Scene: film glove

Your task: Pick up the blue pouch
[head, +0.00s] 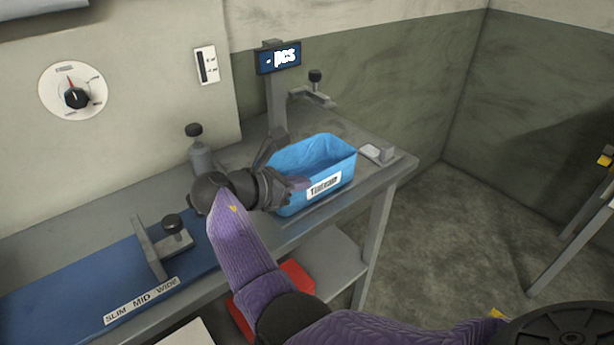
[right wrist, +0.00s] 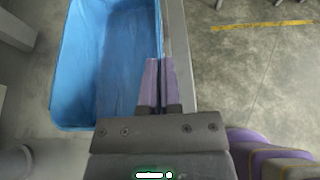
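The blue pouch (head: 318,160) is an open-topped, bin-like container with a white label on its front. It stands upright on the grey bench near its right end. In the right wrist view the pouch (right wrist: 88,70) fills the upper left, and its inside looks empty. My right gripper (head: 299,184) is at the pouch's near wall, partly hiding its left end. In the right wrist view the gripper's purple fingers (right wrist: 160,82) are close together, one on each side of the rim, with the wall between them. My left gripper is not in view.
A post with a display (head: 279,57) stands behind the pouch. A blue mat (head: 90,270) with a clamp (head: 165,243) lies on the left of the bench (head: 400,165). A grey bottle-like thing (head: 201,155) stands near the wall. A red object (head: 297,278) is below.

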